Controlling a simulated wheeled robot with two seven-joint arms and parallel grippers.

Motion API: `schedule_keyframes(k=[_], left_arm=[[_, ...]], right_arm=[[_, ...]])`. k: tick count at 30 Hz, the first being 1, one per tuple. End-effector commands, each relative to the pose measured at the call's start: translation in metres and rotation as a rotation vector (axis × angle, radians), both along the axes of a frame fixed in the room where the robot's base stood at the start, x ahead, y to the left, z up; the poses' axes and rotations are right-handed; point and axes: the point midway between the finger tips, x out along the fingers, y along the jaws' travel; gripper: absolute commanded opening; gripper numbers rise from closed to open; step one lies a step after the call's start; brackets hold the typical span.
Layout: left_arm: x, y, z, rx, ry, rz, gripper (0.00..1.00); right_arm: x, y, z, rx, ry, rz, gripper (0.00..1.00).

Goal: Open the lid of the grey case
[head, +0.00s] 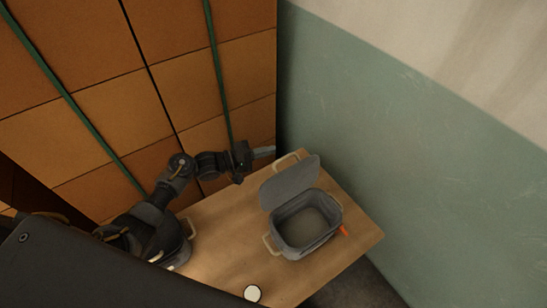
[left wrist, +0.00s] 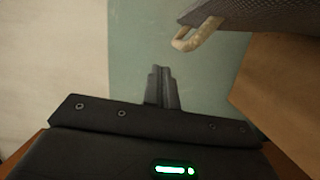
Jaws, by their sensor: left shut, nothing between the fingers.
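The grey case (head: 303,243) stands on the wooden table, with a beige handle at each end. Its lid (head: 290,183) is raised and leans back from the open top, so the empty-looking inside shows. My left gripper (head: 268,152) is shut and empty, just behind the lid, near the far handle (head: 286,161). In the left wrist view the shut fingers (left wrist: 162,88) point at the wall, apart from a beige handle (left wrist: 194,36) and a dark textured grey surface at the top right. My right gripper is out of view.
The wooden table (head: 225,240) has free room left of the case. A white round thing (head: 252,293) lies near its front edge. An orange thing (head: 343,230) is beside the case. Tiled cabinet and green wall stand close behind.

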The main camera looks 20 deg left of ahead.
Motion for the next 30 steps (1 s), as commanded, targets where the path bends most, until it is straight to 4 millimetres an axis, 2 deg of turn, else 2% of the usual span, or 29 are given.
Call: schedule_keyframes(k=[1,6,12,18,27,30], left_arm=[[-0.008,0.011,-0.004,0.003,0.001,0.001,0.00],[-0.032,0.042,-0.002,0.004,-0.001,0.000,0.00],[-0.052,0.068,0.001,0.002,0.000,0.000,0.00],[-0.060,0.078,0.004,0.001,-0.001,-0.001,0.00],[-0.061,0.079,0.005,0.000,0.000,-0.001,0.00],[-0.060,0.079,0.012,0.001,-0.001,-0.001,0.00]], right_arm=[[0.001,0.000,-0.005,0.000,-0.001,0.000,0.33],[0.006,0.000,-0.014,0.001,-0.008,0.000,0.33],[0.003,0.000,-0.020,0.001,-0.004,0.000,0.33],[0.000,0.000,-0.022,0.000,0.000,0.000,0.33],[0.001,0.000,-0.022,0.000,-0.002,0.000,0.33],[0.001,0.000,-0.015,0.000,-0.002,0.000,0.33]])
